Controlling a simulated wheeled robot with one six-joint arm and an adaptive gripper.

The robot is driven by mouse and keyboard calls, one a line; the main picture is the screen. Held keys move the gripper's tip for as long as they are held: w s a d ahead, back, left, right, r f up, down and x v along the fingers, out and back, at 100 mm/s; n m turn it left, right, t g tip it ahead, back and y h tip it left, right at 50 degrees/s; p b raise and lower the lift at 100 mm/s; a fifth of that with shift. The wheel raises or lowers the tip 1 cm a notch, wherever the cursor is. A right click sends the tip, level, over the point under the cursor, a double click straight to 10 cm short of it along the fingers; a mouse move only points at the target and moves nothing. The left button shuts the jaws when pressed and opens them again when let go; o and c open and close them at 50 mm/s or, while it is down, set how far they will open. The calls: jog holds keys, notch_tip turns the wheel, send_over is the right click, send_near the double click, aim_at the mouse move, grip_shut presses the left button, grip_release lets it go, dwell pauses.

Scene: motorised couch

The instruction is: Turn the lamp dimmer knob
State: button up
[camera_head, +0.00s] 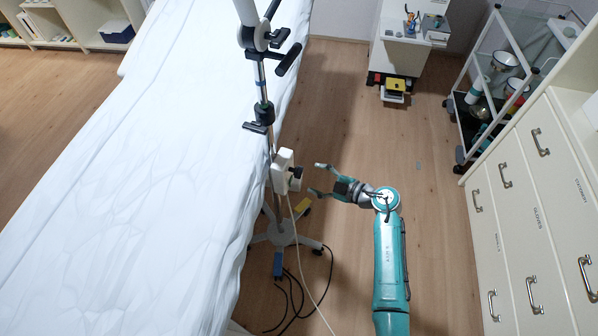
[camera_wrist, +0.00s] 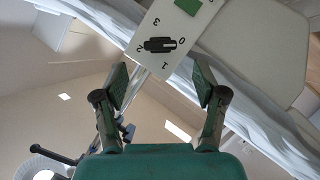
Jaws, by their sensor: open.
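The lamp dimmer is a white box (camera_head: 281,172) on the lamp's pole beside the couch. Its black knob (camera_head: 296,174) sticks out to the right, towards my gripper (camera_head: 315,180). In the wrist view the dimmer's white face (camera_wrist: 178,60) carries the numbers 0, 1, 2 and 3 around the black elongated knob (camera_wrist: 160,44), with a green square (camera_wrist: 188,5) near the top edge. My gripper (camera_wrist: 160,78) is open and empty, its two fingers spread to either side below the knob. A gap shows between the fingertips and the knob in the head view.
The couch with a white sheet (camera_head: 150,150) lies left of the pole. The lamp's wheeled base (camera_head: 285,233) and black cables (camera_head: 295,300) are on the floor below. Drawers (camera_head: 525,210) and a glass trolley (camera_head: 500,80) stand at the right. The wooden floor (camera_head: 350,110) behind my gripper is clear.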

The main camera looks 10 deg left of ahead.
aim_at(299, 172)
jog(key=x, duration=0.7)
jog(key=shift+w+a+f, duration=0.1)
jog(key=shift+a, duration=0.2)
jog(key=c, duration=1.2)
jog(key=shift+o, duration=0.2)
